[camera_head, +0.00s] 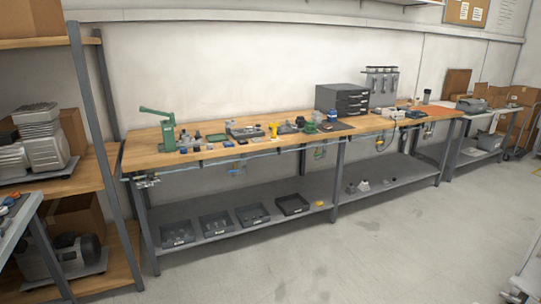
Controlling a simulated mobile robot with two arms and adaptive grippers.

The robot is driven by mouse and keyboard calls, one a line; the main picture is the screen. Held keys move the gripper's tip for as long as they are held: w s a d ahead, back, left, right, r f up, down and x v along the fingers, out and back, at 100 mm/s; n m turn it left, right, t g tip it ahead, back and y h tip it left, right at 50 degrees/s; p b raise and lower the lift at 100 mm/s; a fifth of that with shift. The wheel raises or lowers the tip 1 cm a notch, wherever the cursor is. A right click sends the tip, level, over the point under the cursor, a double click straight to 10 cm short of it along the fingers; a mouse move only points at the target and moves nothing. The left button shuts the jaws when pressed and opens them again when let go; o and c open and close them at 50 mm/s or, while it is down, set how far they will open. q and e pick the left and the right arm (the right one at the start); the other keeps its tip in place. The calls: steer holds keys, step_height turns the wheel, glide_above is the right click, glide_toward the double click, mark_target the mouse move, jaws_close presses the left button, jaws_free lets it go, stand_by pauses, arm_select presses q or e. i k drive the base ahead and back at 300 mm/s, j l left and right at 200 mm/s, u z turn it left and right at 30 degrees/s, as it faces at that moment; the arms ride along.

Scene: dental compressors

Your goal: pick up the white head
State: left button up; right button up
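No gripper of mine is in view. A small pale piece (363,186) sits on the lower shelf of the long workbench, with darker small parts beside it; it is too small to tell whether it is the white head. Pale grey-white finned units (42,145) stand on the wooden shelf at the left. Many small parts lie on the workbench's wooden top (150,158), and I cannot pick out a white head among them.
The green press (166,128) stands on the bench's left end, and a dark drawer box (342,100) at its back. Several black trays (215,223) sit on the lower shelf (318,195). A side table (12,240) cuts in at left. The floor (370,255) in front is clear.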

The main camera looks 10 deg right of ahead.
mark_target(363, 187)
steer(key=i+l+z, duration=0.2)
steer(key=i+z, duration=0.25)
steer(key=i+l+z, duration=0.1)
steer(key=i+z, duration=0.2)
steer(key=z, duration=0.15)
steer(key=i+j+z, duration=0.1)
steer(key=i+z, duration=0.35)
steer(key=i+j+z, duration=0.2)
steer(key=i+z, duration=0.25)
steer(key=i+l, duration=0.15)
steer(key=i, duration=0.35)
steer(key=i+l+u, duration=0.15)
steer(key=i, duration=0.4)
steer(key=i+l+u, duration=0.1)
steer(key=i+u, duration=0.3)
steer(key=i+l+u, duration=0.2)
steer(key=u, duration=0.2)
steer(key=i+l+u, duration=0.35)
steer(key=i+j, duration=0.05)
steer(key=i, duration=0.05)
